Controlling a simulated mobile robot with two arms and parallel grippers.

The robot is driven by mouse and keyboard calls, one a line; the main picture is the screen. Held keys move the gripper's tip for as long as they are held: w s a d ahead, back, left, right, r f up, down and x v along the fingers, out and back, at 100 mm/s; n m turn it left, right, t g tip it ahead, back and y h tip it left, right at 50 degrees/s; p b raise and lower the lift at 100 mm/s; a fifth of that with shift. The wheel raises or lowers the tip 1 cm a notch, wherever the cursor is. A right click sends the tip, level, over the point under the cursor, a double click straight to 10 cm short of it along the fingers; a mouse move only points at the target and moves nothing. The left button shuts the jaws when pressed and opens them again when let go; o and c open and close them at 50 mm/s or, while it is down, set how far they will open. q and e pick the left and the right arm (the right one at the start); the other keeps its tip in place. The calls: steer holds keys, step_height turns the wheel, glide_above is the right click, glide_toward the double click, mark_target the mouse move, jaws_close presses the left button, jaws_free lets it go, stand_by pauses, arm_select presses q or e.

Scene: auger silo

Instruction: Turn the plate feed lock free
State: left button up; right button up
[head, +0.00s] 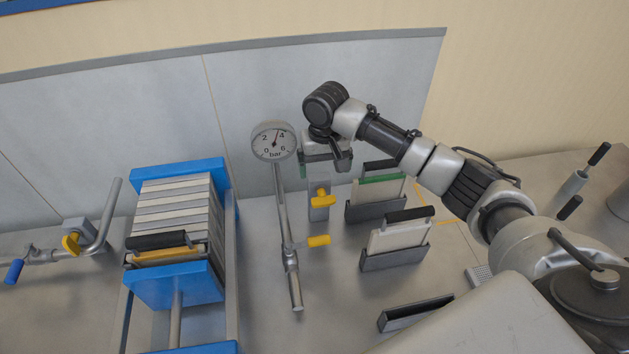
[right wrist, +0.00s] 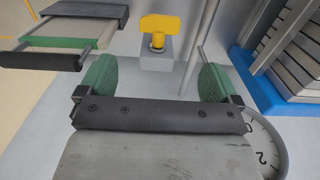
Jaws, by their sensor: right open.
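A yellow T-shaped handle (head: 322,198) sits on an upright grey block (head: 318,212), right of the gauge pipe; I take it to be the plate feed lock, though no label shows. In the right wrist view the yellow handle (right wrist: 158,28) lies ahead, roughly between the fingers and apart from them. My right gripper (head: 326,160) is above and behind this block in the head view. Its green-padded fingers (right wrist: 155,84) are spread wide with nothing between them. My left gripper is not in view.
A pressure gauge (head: 274,141) on a pipe stands close left of my gripper. A blue-ended plate stack (head: 175,215) is further left. Another yellow handle (head: 318,240) is on the pipe. Plate holders (head: 395,258) stand right. A blue-handled pipe (head: 14,271) is far left.

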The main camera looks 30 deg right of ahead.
mark_target(324, 200)
steer(key=f, duration=0.1)
steer(key=f+p, duration=0.1)
steer(key=f, duration=0.1)
steer(key=shift+s+f, duration=0.25)
steer(key=shift+s, duration=0.15)
steer(key=f, duration=0.2)
steer(key=f+p, duration=0.1)
steer(key=f, duration=0.2)
steer(key=shift+w+f, duration=0.2)
steer(key=shift+f, duration=0.8)
steer(key=shift+c, duration=0.7)
steer(key=c, duration=0.8)
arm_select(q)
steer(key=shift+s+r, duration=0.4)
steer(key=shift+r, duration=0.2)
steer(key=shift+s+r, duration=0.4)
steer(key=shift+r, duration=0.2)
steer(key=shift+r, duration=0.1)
arm_select(e)
steer(key=shift+r, duration=0.1)
